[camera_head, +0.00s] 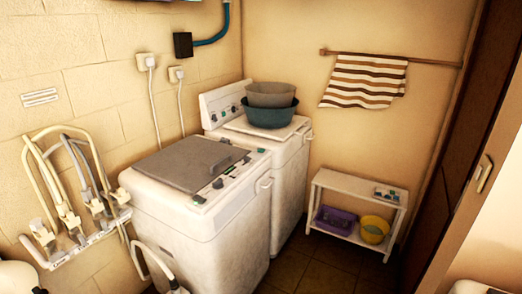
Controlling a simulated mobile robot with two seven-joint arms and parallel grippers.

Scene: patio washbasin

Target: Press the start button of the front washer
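The front washer (205,240) is a white top-loading machine left of the middle, with a grey lid (185,162) that is shut. Its control panel (232,177) runs along the top's right edge and carries dark knobs and small green parts. The start button is too small to single out among them. Neither of my grippers can be made out in the head view, and nothing is touching the panel.
A second washer (290,185) stands behind, with two stacked basins (271,115) on top. A hose rack (85,243) is on the left wall. A white shelf (350,182) with purple and yellow basins stands right. A dark door (475,130) is far right. Floor between is clear.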

